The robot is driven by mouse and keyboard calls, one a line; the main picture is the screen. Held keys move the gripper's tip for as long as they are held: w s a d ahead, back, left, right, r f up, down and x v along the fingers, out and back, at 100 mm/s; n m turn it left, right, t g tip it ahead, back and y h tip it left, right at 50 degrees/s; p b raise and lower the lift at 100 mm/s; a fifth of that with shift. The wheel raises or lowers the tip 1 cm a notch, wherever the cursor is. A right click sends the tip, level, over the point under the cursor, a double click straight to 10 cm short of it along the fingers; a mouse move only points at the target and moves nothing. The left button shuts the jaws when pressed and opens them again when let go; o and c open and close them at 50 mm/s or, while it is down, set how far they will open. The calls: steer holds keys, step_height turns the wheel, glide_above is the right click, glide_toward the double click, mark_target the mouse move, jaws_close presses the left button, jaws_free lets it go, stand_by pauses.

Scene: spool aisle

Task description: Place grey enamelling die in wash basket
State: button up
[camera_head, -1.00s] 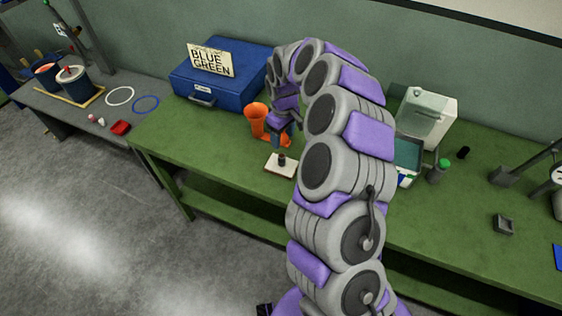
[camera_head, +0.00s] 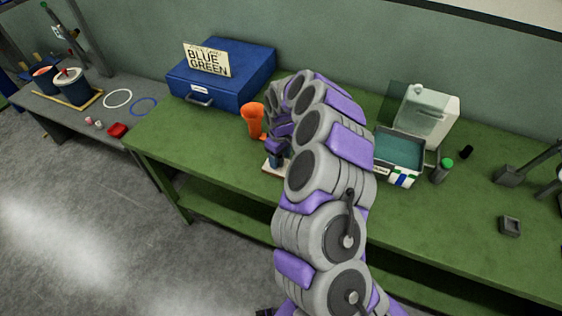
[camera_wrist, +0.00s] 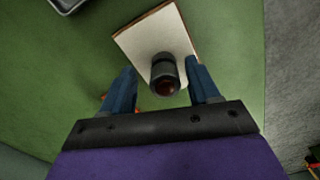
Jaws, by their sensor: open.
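A dark grey cylinder with a reddish-brown end, which looks like the enamelling die (camera_wrist: 163,68), stands on a white pad with a brown edge (camera_wrist: 139,39) in the wrist view. My gripper (camera_wrist: 162,88) is open, with its blue fingers on either side of the cylinder; whether they touch it is not clear. In the head view my gripper (camera_head: 277,158) is low over the white pad (camera_head: 269,168), and the arm hides the cylinder. A tray with a teal inside (camera_head: 426,152), probably the wash basket, stands right of my arm.
An orange cup-like thing (camera_head: 252,120) stands just left of my gripper. A blue case (camera_head: 225,78) with a BLUE GREEN sign is behind it. A pale container (camera_head: 432,112), a green-capped bottle (camera_head: 442,172) and a small grey square block (camera_head: 510,226) are to the right.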

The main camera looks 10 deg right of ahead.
steer(key=shift+a+r, duration=0.1)
steer(key=shift+a, duration=0.2)
steer(key=shift+c, duration=0.2)
steer(key=shift+a, duration=0.2)
steer(key=c, duration=0.3)
steer(key=shift+d, duration=0.3)
steer(key=c, duration=0.8)
steer(key=shift+a+r, duration=0.1)
steer(key=shift+a, duration=0.05)
